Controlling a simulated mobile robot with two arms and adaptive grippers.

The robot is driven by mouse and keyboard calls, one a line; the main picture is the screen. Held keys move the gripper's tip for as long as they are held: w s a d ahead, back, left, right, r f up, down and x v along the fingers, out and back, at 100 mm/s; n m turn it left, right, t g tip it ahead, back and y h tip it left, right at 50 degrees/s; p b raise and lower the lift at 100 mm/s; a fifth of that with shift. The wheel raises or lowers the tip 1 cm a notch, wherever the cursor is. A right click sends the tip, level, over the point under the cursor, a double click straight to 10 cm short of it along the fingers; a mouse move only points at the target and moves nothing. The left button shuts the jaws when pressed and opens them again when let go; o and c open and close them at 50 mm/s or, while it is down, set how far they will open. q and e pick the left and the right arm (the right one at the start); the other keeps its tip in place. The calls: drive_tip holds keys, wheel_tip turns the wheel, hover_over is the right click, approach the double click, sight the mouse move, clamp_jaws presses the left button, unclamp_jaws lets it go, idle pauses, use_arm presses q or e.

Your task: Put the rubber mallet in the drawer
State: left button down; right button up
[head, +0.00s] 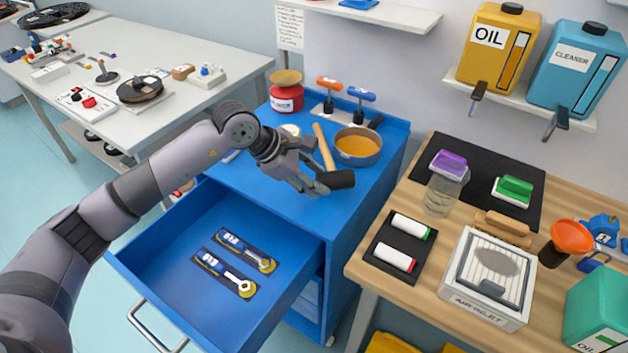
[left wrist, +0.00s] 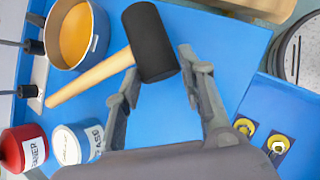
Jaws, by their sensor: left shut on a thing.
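The rubber mallet (head: 338,180) has a black head and a light wooden handle. It also shows in the left wrist view (left wrist: 150,42), its head between my finger ends and its handle running out to the left. My left gripper (head: 318,183) is shut on the mallet's head over the blue cabinet top; it shows in the left wrist view too (left wrist: 160,72). Whether the mallet touches the top, I cannot tell. The blue drawer (head: 170,218) is pulled open below and to the left of the gripper. My right gripper is not in view.
Two blue-handled tools (head: 226,274) lie on dark mats in the drawer; the rest of its floor is bare. An orange-filled bowl (head: 358,146) and a red jar (head: 286,92) stand on the cabinet top. A wooden workbench (head: 376,287) with several items is at right.

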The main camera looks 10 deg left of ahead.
use_arm(q)
drive_tip(key=shift+f, duration=0.85)
drive_tip(key=c, duration=1.3)
unclamp_jaws()
